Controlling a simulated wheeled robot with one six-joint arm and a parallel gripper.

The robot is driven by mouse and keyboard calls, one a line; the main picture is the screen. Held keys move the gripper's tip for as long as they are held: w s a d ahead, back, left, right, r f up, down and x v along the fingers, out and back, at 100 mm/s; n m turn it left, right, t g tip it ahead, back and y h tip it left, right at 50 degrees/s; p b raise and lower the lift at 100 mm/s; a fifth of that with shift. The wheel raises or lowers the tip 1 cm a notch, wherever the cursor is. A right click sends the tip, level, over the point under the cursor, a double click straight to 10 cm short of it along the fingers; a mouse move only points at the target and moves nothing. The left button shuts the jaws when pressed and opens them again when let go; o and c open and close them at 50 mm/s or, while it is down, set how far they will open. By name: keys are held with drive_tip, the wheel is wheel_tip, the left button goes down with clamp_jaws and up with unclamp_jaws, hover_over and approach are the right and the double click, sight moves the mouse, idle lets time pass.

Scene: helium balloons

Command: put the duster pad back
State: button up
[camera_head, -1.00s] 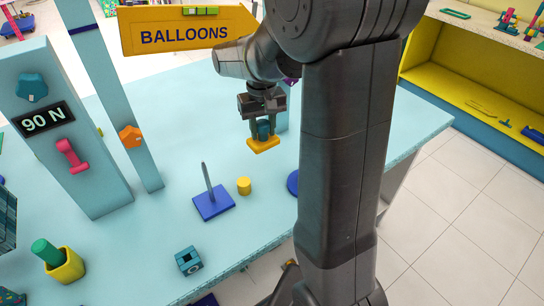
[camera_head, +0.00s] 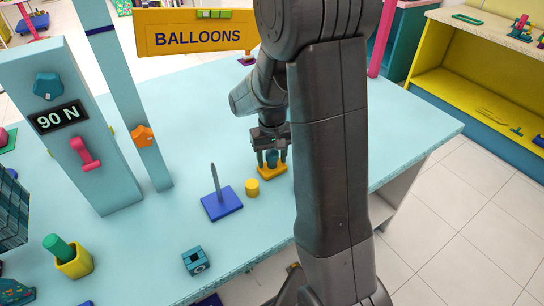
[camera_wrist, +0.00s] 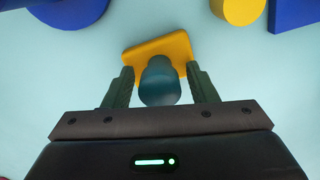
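The duster pad is a flat orange-yellow block (camera_head: 273,174) with a rounded teal knob (camera_head: 271,157) on top. It appears to rest on the light blue table, right of the small yellow cylinder (camera_head: 252,187). My gripper (camera_head: 270,158) points down over it with a finger on each side of the knob. In the wrist view the pad (camera_wrist: 150,48) lies just beyond the fingertips, slightly tilted in the picture. The knob (camera_wrist: 160,80) stands between the two spread fingers (camera_wrist: 162,82), with a narrow gap on each side. The pad's underside is hidden.
A blue base with a grey upright spike (camera_head: 221,204) stands left of the cylinder. A blue disc (camera_wrist: 62,8) lies near the pad, hidden by my arm in the head view. A teal block (camera_head: 195,261) sits near the front edge; a "90 N" panel (camera_head: 72,135) stands left.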

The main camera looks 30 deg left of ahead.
sight(272, 152)
wheel_tip(272, 152, up, 12)
idle(0.7)
drive_tip(key=shift+c, duration=0.4)
